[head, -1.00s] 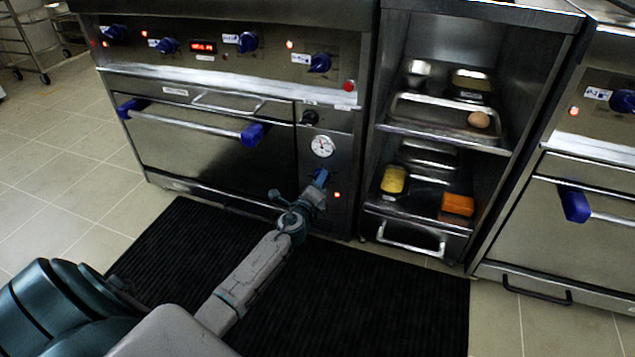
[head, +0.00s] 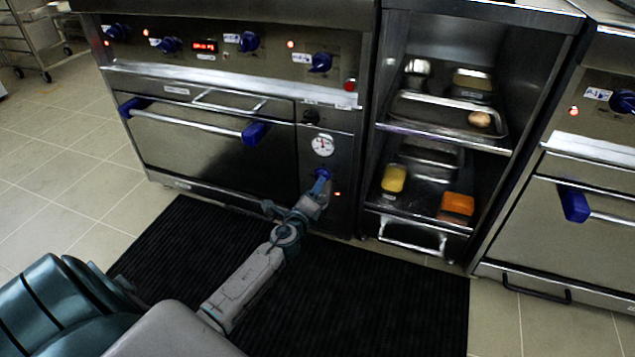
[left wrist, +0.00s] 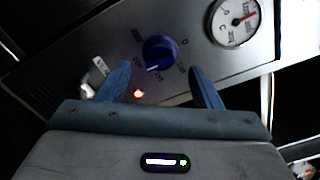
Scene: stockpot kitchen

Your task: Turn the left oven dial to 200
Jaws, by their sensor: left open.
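The oven dial (head: 323,173) is a blue knob on the steel panel below a round white gauge, at the right side of the left oven. In the left wrist view the dial (left wrist: 160,50) shows a white pointer mark towards the bottom, slightly left; the printed numbers around it are too blurred to read surely. My left gripper (head: 318,187) is at the dial in the head view. In the left wrist view its two blue fingers (left wrist: 160,72) are open, one on each side just below the knob, with visible gaps. My right gripper is not in view.
The gauge (head: 323,145) sits just above the dial. A small orange light (head: 337,194) glows beside it. The oven door handle (head: 190,122) is to the left, and an open shelf unit with a sponge (head: 458,204) stands right. A black mat (head: 370,290) covers the floor.

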